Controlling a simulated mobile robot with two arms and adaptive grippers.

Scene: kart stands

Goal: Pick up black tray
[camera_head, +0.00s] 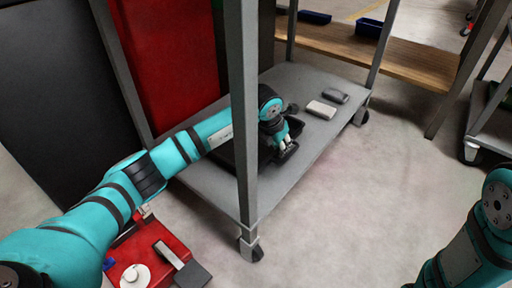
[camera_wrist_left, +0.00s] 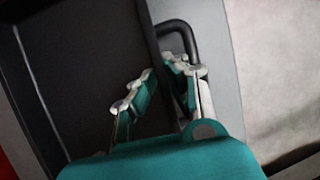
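The black tray (camera_head: 225,155) lies on the grey kart shelf (camera_head: 315,145), mostly hidden behind my left arm and the kart's front post. In the left wrist view the black tray (camera_wrist_left: 80,60) fills the upper left, with a dark loop handle (camera_wrist_left: 183,30) on its right side. My left gripper (camera_head: 286,146) is low at the tray's right end. In the wrist view the left gripper (camera_wrist_left: 163,88) has its fingers apart, one over the tray's inside and one by the handle. Whether they touch it cannot be told. My right gripper is out of view.
Two small blocks, one pale (camera_head: 321,109) and one grey (camera_head: 335,96), lie on the shelf behind the gripper. The kart's front post (camera_head: 245,110) stands close to my left forearm. A wooden bench (camera_head: 370,55) is behind.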

